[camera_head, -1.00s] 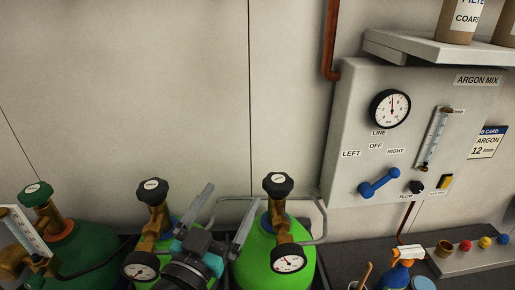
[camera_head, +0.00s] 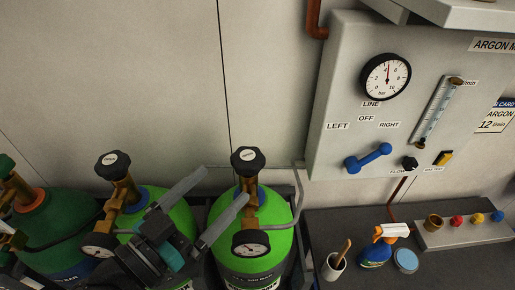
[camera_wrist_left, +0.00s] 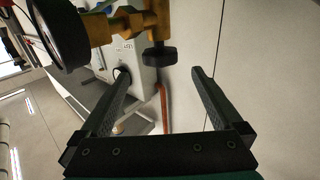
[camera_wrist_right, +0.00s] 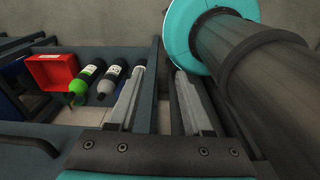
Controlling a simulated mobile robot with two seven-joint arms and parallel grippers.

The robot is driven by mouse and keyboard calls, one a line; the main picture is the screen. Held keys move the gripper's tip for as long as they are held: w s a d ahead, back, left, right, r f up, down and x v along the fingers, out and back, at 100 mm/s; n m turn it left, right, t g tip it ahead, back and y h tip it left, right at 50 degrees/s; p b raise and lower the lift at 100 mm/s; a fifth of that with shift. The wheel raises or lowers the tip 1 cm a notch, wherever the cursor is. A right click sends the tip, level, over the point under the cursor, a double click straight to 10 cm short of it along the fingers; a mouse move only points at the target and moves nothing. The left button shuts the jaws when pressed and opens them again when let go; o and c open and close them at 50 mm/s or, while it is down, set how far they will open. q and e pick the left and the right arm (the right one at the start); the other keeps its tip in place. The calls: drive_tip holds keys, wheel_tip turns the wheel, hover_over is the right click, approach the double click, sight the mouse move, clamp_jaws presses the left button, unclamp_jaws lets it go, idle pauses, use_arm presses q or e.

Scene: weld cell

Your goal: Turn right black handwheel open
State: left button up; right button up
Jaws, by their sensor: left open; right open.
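The right black handwheel (camera_head: 248,160) tops a brass valve with a gauge (camera_head: 250,243) on the right bright-green cylinder (camera_head: 272,236). A similar left black handwheel (camera_head: 113,163) tops the neighbouring cylinder. My left gripper (camera_head: 226,184) is open and empty; its fingers slant up to the right, just below and left of the right handwheel in the picture. In the left wrist view a black handwheel (camera_wrist_left: 159,55) shows beyond and between the open fingertips (camera_wrist_left: 158,72), apart from them. My right gripper (camera_wrist_right: 159,70) is open and empty, away from the cylinders; it is outside the head view.
A wall panel (camera_head: 335,100) carries a gauge, blue lever (camera_head: 368,158) and flow tube. A bench (camera_head: 450,262) at right holds a spray bottle (camera_head: 376,247) and brush cup (camera_head: 336,266). A red box (camera_wrist_right: 52,71) and bottles lie low.

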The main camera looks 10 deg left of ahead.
sight(237, 168)
use_arm(q)
drive_tip(key=shift+b+x, duration=0.3)
drive_tip(key=shift+x, duration=2.05)
drive_tip(key=shift+w+d+r, duration=0.1)
drive_tip(key=shift+w+d, duration=0.15)
drive_tip(key=shift+w, duration=0.45)
drive_tip(key=shift+p+x, duration=0.8)
drive_tip(key=shift+x, duration=0.35)
drive_tip(key=shift+p+x, duration=0.75)
drive_tip(key=shift+x, duration=1.15)
use_arm(e)
drive_tip(key=shift+w+r, duration=0.25)
drive_tip(key=shift+r, duration=0.35)
drive_tip(key=shift+w+r, duration=0.25)
drive_tip(key=shift+r, duration=0.3)
